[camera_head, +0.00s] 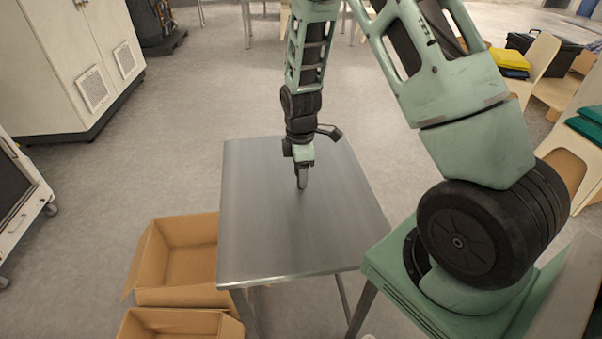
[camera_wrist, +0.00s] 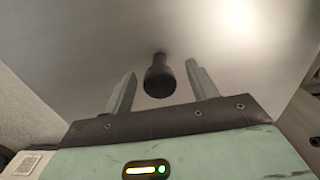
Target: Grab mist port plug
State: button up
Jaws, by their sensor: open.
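The mist port plug (camera_wrist: 160,80) shows in the wrist view as a small black piece with a wide rounded end nearer the camera and a narrower far end. It is at the metal table (camera_wrist: 75,35), between and slightly beyond my gripper's two pale green fingers. My gripper (camera_wrist: 160,70) is open, with a gap visible on each side of the plug. In the head view my gripper (camera_head: 302,182) points down over the middle of the table (camera_head: 260,235); the plug cannot be made out there.
Two open cardboard boxes, one larger (camera_head: 185,262) and one smaller (camera_head: 180,325), stand on the floor left of the table. A white cabinet (camera_head: 75,60) is at the back left. Chairs with folded cloths (camera_head: 510,62) are at the right. The rest of the tabletop looks clear.

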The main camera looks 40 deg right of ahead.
jog(key=shift+f, duration=0.75)
jog(key=c, duration=1.1)
jog(key=shift+r, duration=0.1)
